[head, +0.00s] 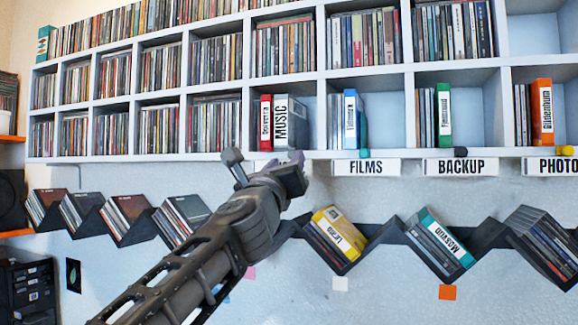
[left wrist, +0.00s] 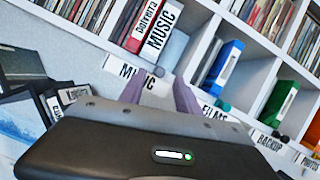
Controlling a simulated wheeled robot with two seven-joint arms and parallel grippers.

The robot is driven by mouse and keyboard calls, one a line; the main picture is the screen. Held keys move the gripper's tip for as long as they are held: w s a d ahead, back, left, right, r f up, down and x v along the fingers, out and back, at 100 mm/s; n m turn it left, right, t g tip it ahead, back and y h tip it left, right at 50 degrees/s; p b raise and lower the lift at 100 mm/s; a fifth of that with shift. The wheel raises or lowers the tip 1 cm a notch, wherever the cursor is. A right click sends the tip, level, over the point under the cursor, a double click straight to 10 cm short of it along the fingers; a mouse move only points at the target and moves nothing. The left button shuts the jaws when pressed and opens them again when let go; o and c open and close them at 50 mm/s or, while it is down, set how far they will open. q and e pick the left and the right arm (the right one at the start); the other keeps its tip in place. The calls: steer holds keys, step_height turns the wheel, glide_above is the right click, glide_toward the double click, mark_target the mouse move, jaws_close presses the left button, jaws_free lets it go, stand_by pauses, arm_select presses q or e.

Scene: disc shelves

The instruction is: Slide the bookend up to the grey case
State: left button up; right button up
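The grey case (head: 297,122), with a white MUSIC spine, stands right of a red case (head: 265,123) in the MUSIC compartment. Both also show in the left wrist view, the grey case (left wrist: 177,52) near the top centre. A small dark knob (left wrist: 158,71) sits at the shelf edge just above the MUSIC label; I take it as part of the bookend, whose body I cannot make out. My left gripper (head: 287,160) is just below and in front of that compartment. In the left wrist view its two purplish fingers (left wrist: 159,93) are apart, with the knob beyond them; I see nothing held.
Blue (head: 351,120), green (head: 443,115) and orange (head: 542,112) cases stand in compartments to the right. Other knobs, teal (head: 364,153) and yellow (head: 565,150), sit along the shelf edge. A zigzag rack (head: 385,236) with discs runs below. My left arm hides part of it.

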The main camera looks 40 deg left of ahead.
arm_select(q)
steer(key=b+v, duration=0.1)
steer(key=v, duration=0.3)
steer(key=shift+s+d, duration=0.1)
steer(key=shift+d, duration=0.05)
steer(key=shift+f, duration=0.1)
stand_by(0.3)
